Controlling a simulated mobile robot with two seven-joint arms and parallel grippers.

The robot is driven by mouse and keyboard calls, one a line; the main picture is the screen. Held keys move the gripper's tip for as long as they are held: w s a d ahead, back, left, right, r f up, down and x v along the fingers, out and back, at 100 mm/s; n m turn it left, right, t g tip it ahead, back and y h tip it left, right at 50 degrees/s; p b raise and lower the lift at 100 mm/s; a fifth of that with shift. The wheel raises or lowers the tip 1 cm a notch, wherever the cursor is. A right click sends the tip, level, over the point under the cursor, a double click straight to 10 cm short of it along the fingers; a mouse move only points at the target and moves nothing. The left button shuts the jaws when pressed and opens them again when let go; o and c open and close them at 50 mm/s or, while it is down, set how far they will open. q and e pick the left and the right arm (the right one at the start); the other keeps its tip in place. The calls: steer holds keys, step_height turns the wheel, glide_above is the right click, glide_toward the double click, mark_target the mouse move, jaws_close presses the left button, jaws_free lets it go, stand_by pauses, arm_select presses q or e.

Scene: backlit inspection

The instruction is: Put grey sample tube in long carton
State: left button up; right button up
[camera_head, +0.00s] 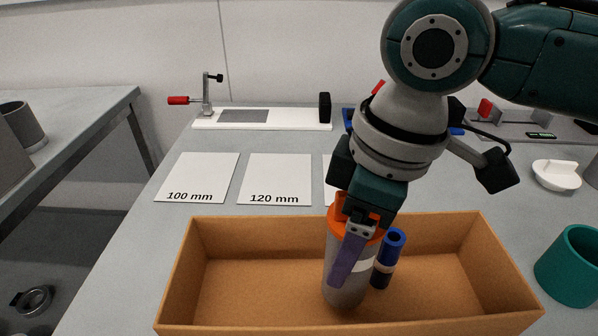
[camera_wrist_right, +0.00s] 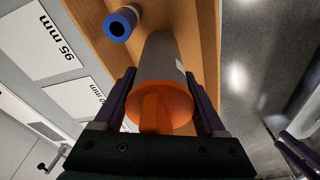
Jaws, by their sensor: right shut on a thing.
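The grey sample tube (camera_head: 341,283) has an orange cap and a pale label, and stands nearly upright inside the long carton (camera_head: 240,287), a brown open box at the front of the table. My right gripper (camera_head: 352,250) comes down from above and is shut on the tube near its cap. In the right wrist view the orange cap (camera_wrist_right: 165,100) sits between the two purple fingers. Whether the tube's base touches the carton floor is hard to tell.
A blue-capped dark tube (camera_head: 387,262) stands in the carton just right of the grey tube. A teal cup (camera_head: 570,266) stands right of the carton. White cards (camera_head: 273,180) and a clamp fixture (camera_head: 262,119) lie behind. The carton's left part is empty.

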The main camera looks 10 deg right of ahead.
steer(key=shift+f, duration=1.55)
steer(key=shift+f, duration=0.15)
steer(key=o, duration=1.4)
steer(key=shift+c, duration=0.2)
steer(key=shift+r, duration=0.45)
steer(key=r, duration=0.3)
steer(key=d+r+p, duration=0.1)
steer(key=r, duration=0.3)
steer(key=s+r+p, duration=0.1)
steer(key=r, duration=0.2)
steer(key=shift+d+r, duration=0.15)
steer(key=shift+r, duration=0.55)
